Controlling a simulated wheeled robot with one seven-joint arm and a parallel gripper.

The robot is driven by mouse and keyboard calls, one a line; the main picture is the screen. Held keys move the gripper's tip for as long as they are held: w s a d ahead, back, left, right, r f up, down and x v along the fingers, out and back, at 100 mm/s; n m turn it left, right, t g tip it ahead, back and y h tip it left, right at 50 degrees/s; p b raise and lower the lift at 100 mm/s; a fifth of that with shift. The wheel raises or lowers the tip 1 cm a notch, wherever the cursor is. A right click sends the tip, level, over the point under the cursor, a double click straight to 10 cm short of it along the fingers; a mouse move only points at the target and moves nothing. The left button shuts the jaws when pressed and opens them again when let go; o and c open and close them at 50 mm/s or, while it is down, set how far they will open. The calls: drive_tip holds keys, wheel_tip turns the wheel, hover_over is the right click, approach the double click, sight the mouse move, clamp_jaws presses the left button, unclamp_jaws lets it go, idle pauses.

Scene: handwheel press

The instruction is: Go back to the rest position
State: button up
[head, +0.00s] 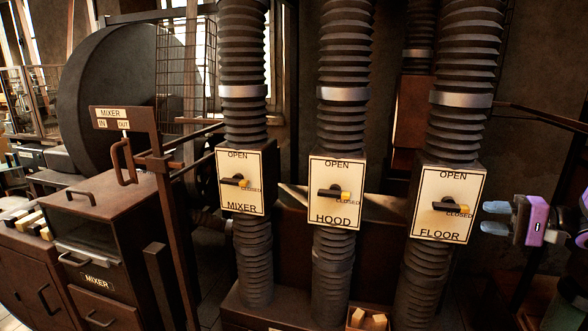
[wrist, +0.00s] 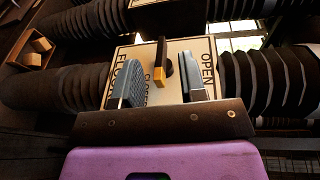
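My gripper (head: 485,217) is at the right of the head view, to the right of the FLOOR panel (head: 425,224). Its two grey fingers are spread with nothing between them. In the wrist view my gripper (wrist: 160,92) faces the FLOOR panel (wrist: 190,55). The FLOOR knob (wrist: 161,58), black with a yellow tip, shows between and beyond the fingers, and looks clear of them. In the head view the FLOOR knob (head: 445,206) has its yellow tip at CLOSED.
Ribbed ducts (head: 466,70) rise above and run below the panels. A small box (head: 353,318) with wooden blocks sits at the bottom. A MIXER cabinet (head: 120,255) and a post with a handle (head: 165,190) stand at left. A dark bar (head: 545,118) runs above my gripper.

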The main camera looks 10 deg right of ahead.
drive_tip(key=s+a+r+n+g+h, duration=0.2)
drive_tip(key=s+a+r+g+h, duration=0.15)
drive_tip(key=a, duration=0.45)
drive_tip(key=s+a+r+n+g+h, duration=0.25)
drive_tip(key=s+a+g, duration=0.25)
drive_tip(key=a, duration=0.4)
drive_tip(key=s+a+r+n+t+h, duration=0.3)
drive_tip(key=s+r+h, duration=0.3)
drive_tip(key=s, duration=0.3)
drive_tip(key=shift+s+t+h, duration=0.35)
drive_tip(key=shift+t+h, duration=0.2)
drive_tip(key=shift+h, duration=0.25)
